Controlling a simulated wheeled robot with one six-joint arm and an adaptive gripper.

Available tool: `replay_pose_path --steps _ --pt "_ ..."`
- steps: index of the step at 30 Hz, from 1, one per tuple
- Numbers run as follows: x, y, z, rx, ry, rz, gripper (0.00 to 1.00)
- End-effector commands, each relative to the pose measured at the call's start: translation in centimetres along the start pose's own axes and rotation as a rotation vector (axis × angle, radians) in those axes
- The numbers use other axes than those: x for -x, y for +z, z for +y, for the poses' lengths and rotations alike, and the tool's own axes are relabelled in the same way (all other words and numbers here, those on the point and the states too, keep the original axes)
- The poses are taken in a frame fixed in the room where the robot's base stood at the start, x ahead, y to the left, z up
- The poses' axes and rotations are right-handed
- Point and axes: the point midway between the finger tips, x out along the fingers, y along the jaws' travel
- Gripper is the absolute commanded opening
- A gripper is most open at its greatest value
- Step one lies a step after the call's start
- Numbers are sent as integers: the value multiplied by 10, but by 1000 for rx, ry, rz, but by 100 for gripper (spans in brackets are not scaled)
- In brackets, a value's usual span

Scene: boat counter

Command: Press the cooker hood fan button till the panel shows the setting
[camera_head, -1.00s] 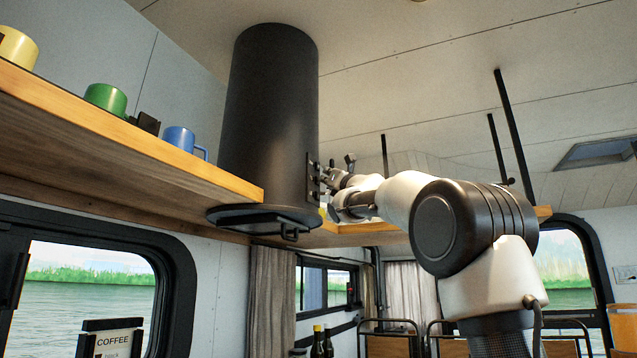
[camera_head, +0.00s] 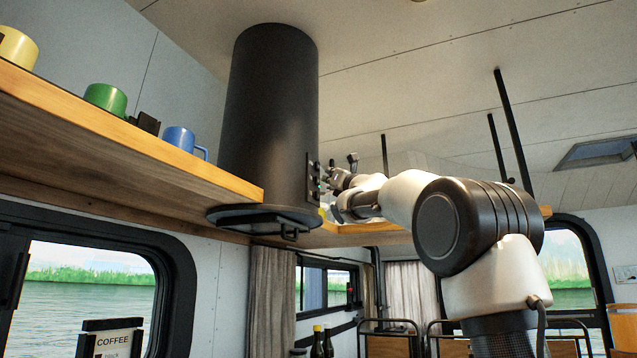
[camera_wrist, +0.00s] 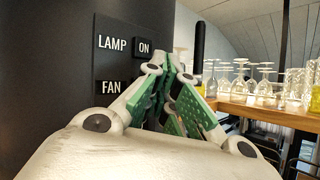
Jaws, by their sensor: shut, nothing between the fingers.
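The black cooker hood (camera_head: 268,120) hangs from the ceiling at the wooden shelf's end. Its control panel (camera_head: 310,178) is on its right side, seen nearly edge-on with small knobs or buttons. In the wrist view the panel (camera_wrist: 108,68) shows a LAMP label (camera_wrist: 112,44) with an ON tile (camera_wrist: 144,47) beside it, and a FAN label (camera_wrist: 111,87) below. My fingers hide whatever is right of FAN, including its button and setting. My gripper (camera_wrist: 165,66) is shut and empty, its green-padded fingertips by the panel. In the head view my gripper (camera_head: 328,177) appears slightly right of the panel; contact is unclear.
A wooden shelf (camera_head: 110,130) with yellow, green and blue mugs runs along the left. Glasses (camera_wrist: 250,80) stand on a shelf right of my gripper in the wrist view. Black rods (camera_head: 515,130) hang from the ceiling at right.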

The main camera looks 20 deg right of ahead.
Motion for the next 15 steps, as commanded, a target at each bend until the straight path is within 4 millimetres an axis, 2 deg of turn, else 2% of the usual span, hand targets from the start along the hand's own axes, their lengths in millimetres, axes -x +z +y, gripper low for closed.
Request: replay_pose_path --steps 11,15 --pt "3 2 -2 2 0 0 0" --pt "10 8 -7 3 -2 -2 0"
